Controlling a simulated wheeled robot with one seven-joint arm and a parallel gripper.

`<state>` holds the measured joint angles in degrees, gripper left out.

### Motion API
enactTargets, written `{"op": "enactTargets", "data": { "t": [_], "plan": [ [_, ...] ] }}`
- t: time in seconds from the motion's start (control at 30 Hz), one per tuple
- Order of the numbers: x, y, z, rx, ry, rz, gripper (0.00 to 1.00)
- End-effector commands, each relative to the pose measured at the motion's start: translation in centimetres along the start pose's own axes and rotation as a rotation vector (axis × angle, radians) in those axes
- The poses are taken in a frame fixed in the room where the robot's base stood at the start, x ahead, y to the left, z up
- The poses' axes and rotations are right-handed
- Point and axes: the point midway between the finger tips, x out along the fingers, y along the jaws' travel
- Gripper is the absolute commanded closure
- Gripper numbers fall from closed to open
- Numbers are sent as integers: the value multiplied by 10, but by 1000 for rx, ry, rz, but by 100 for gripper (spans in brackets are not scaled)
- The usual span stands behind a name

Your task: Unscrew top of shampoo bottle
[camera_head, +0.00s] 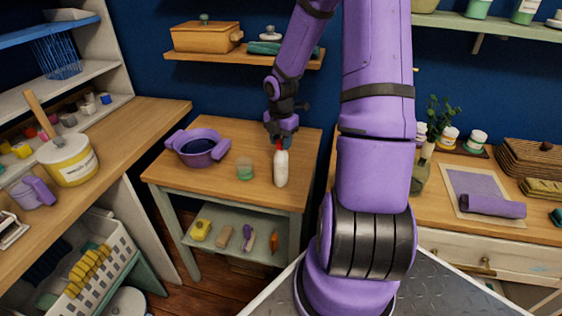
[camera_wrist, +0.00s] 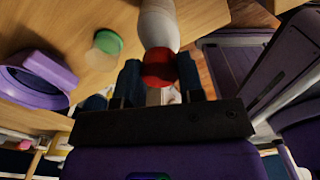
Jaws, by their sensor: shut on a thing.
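The white shampoo bottle (camera_head: 281,168) stands upright on the small wooden table in the head view. Its red top (camera_head: 279,145) is at the upper end, right below my gripper (camera_head: 281,138). In the wrist view the red top (camera_wrist: 159,68) sits between the two dark fingers of my gripper (camera_wrist: 160,85), with the white bottle body (camera_wrist: 158,25) beyond it. My gripper is shut on the red top. The fingers hide the sides of the top, and I cannot tell whether it has turned on the bottle.
A green-and-clear jar (camera_head: 245,168) stands just left of the bottle, and a purple pot (camera_head: 198,148) is farther left. The wooden table (camera_head: 215,185) is bare in front. A shelf (camera_head: 240,57) with a box hangs above and behind. My arm covers the right side.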

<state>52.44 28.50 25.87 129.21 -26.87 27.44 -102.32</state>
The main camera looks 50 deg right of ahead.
Motion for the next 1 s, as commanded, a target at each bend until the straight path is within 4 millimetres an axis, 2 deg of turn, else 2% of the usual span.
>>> {"op": "enactTargets", "data": {
  "t": [1.0],
  "plan": [
    [-15, 0, 1, 5, -1, 1, 87]
  ]
}}
